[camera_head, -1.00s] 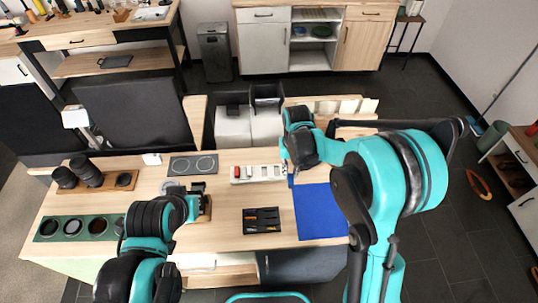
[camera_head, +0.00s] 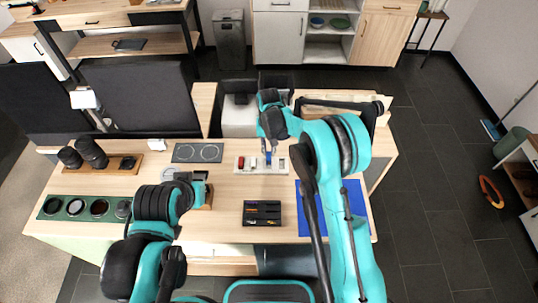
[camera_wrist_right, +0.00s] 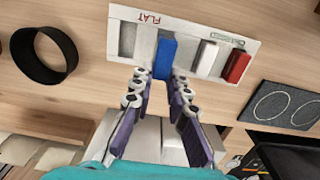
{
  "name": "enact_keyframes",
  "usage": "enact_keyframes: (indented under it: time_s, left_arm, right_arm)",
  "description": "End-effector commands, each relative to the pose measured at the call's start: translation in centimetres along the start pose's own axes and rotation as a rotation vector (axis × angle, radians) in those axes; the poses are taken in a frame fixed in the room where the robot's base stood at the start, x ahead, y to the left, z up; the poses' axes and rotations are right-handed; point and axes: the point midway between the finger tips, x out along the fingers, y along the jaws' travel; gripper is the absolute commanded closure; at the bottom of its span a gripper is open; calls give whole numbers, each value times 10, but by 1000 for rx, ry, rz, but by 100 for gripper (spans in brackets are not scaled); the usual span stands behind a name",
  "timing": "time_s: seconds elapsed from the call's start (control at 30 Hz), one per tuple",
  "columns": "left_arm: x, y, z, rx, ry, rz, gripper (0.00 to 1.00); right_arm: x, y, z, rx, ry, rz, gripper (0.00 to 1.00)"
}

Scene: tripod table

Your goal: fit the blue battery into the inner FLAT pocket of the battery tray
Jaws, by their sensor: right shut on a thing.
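The battery tray (camera_head: 244,172) is a pale strip at the middle back of the table; it also shows in the right wrist view (camera_wrist_right: 185,62). My right gripper (camera_head: 268,150) is shut on the blue battery (camera_wrist_right: 165,58) over the tray, between the FLAT lettering and the white battery (camera_wrist_right: 206,58). How deep the blue battery sits is unclear. The outer FLAT pocket (camera_wrist_right: 128,39), at the tray's end, is empty. The red battery (camera_wrist_right: 236,66) stands beyond the white one. My left gripper (camera_head: 198,179) is near a wooden block; its fingers are unclear.
A black tray (camera_head: 262,213) and a blue mat (camera_head: 309,215) lie nearer me. A dark plate with two rings (camera_head: 198,152) is left of the battery tray. A green holder with round cups (camera_head: 85,208) and black cylinders (camera_head: 91,153) are at the far left.

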Motion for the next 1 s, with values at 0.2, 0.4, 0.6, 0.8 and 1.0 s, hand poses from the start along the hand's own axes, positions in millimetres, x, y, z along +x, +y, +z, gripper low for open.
enact_keyframes:
  time_s: [0.2,0.4,0.6,0.8,1.0]
  left_arm:
    - [6,0,4,0,0,0,100]
    - [5,0,4,0,0,0,100]
    - [9,0,6,0,0,0,100]
    - [8,0,6,0,0,0,100]
    - [7,0,5,0,0,0,100]
  right_arm:
    - [32,0,0,0,0,0,100]
    - [32,1,0,0,0,0,100]
    - [37,1,0,0,0,0,82]
    - [35,1,0,0,0,0,64]
    - [34,1,0,0,0,0,64]
